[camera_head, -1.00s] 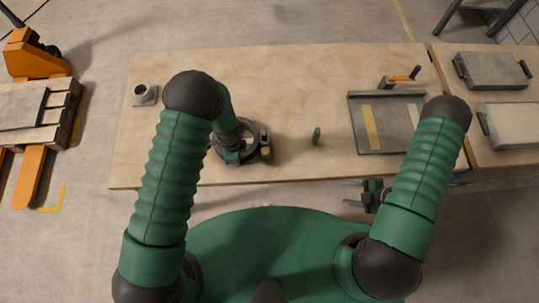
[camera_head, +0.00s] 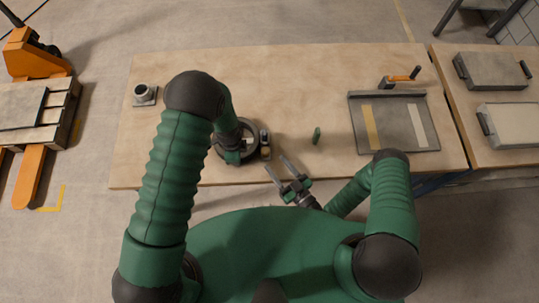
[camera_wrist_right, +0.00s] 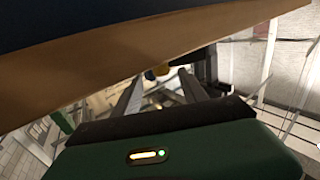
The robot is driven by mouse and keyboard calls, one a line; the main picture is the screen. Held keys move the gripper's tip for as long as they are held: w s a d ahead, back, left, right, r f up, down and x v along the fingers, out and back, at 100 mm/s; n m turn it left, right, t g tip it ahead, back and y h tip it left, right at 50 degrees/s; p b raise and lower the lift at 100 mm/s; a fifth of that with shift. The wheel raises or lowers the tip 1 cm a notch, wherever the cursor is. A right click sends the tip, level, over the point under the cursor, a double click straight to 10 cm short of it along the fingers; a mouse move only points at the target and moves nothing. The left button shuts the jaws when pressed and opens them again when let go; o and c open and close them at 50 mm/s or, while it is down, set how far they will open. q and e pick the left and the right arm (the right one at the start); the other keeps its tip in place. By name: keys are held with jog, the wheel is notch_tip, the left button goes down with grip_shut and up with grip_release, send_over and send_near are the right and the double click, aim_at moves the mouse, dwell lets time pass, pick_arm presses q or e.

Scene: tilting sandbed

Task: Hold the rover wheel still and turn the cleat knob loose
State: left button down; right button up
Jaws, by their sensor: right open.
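The rover wheel (camera_head: 248,129) is a dark round shape on the wooden table, left of centre in the head view. My left arm reaches down over it and hides much of it. My left gripper (camera_head: 236,156) is at the wheel; its fingers are too hidden to read. At the wheel's right side is a small dark and yellowish part (camera_head: 265,151), possibly the cleat knob. My right gripper (camera_head: 277,167) is open and empty, just right of and nearer than that part, with a gap between. In the right wrist view a small yellow part (camera_wrist_right: 162,69) shows beyond the open fingers (camera_wrist_right: 163,82).
A small green piece (camera_head: 316,136) stands on the table right of the wheel. A grey tray (camera_head: 393,138) with two strips and an orange-handled tool (camera_head: 404,77) are farther right. A small cup-like fitting (camera_head: 144,94) sits at the left. The table's front edge (camera_head: 335,175) is close to my right gripper.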

aim_at(268, 155)
jog(key=x, duration=0.5)
jog(key=shift+c, duration=0.4)
grip_shut()
